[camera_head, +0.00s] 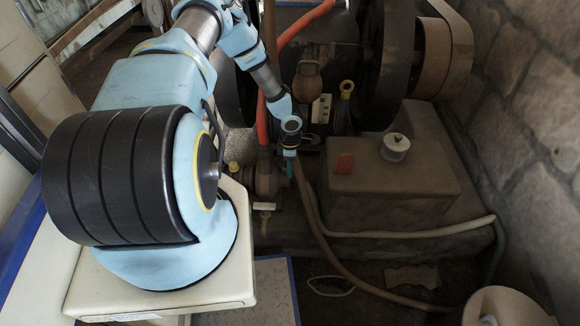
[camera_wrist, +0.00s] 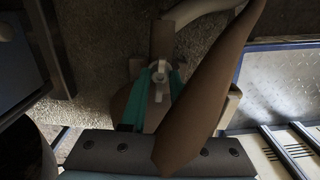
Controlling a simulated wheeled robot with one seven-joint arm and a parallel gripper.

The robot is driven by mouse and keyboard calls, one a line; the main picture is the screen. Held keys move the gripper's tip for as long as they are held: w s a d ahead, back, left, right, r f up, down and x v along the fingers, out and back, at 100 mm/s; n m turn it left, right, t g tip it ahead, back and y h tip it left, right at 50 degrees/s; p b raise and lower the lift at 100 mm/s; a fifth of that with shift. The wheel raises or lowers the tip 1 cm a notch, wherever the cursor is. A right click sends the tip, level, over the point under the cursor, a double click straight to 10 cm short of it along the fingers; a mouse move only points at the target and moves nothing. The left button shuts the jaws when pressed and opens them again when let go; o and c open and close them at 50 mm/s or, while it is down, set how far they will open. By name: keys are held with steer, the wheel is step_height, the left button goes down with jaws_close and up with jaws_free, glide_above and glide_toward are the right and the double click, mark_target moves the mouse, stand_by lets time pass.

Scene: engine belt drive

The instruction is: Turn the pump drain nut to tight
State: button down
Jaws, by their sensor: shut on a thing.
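In the wrist view, my gripper (camera_wrist: 159,92) has its two teal fingers closed in on a small pale grey nut (camera_wrist: 159,75), which I take to be the pump drain nut. It sits between the fingertips and appears gripped from both sides. Its turn angle and any tight marking cannot be read. In the head view, my gripper (camera_head: 290,166) points down beside the brown pump body (camera_head: 266,180), left of the tank box. The nut cannot be made out there.
A brown hose (camera_wrist: 212,80) crosses close in front of my gripper in the wrist view. A pale-handled tap (camera_head: 264,206) sits below the pump. A stone wall (camera_head: 535,130) bounds the right.

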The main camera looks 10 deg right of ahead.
steer(key=shift+d, duration=0.1)
stand_by(0.3)
steer(key=c, duration=0.9)
jaws_free()
steer(key=shift+r, duration=0.1)
step_height(320, 180, up, 11)
steer(key=shift+f+p, duration=0.2)
steer(key=shift+p, duration=0.3)
